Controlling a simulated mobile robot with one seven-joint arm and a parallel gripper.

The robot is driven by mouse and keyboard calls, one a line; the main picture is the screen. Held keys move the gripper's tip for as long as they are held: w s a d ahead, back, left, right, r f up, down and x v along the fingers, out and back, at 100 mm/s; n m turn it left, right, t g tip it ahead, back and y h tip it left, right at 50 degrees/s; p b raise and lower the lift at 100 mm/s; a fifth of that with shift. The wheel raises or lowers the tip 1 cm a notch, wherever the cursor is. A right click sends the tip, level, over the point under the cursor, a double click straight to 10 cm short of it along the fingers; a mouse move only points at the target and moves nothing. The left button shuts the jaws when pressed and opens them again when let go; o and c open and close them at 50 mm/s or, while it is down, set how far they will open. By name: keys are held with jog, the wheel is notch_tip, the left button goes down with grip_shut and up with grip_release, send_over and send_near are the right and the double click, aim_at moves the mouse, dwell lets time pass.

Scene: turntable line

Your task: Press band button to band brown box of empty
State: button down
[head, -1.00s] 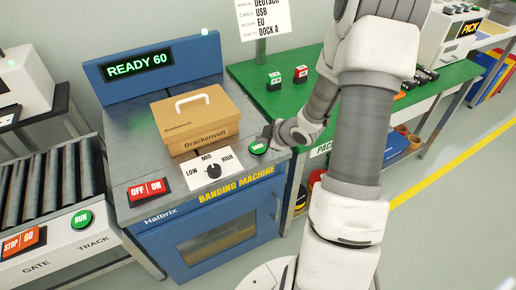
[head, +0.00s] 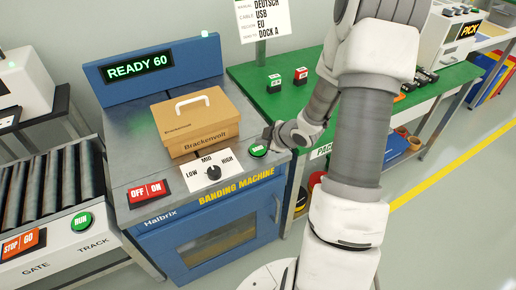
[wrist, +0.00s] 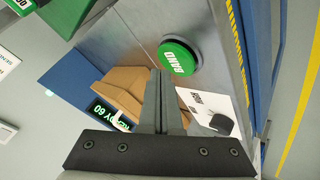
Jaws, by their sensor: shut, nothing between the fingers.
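The display (head: 138,68) reads READY 60. The green band button (head: 258,150) is at the machine's right front corner; in the wrist view the button (wrist: 179,57) reads BAND. My gripper (wrist: 160,75) is shut and empty, its fingertips beside the button in the wrist view, apart from it in the picture. In the head view my gripper (head: 270,137) is just right of the button; whether it touches cannot be told.
A LOW/MID/HIGH knob (head: 213,172) and an OFF/ON switch (head: 148,192) are on the machine's front edge. A roller conveyor (head: 50,185) stands left. A green table (head: 260,92) with small red-and-white and green-and-white items stands right.

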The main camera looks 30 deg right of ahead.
aim_at(261, 150)
dwell(0.8)
jog(key=shift+f+b, duration=0.4)
jog(key=shift+f, duration=0.05)
jog(key=shift+f+b, duration=0.4)
jog(key=shift+f, duration=0.15)
dwell(0.4)
jog(key=shift+r, duration=0.1)
jog(key=shift+r+p, duration=0.85)
jog(key=shift+p, duration=0.05)
jog(key=shift+r, duration=0.15)
notch_tip(261, 150, up, 5)
jog(key=p, duration=0.5)
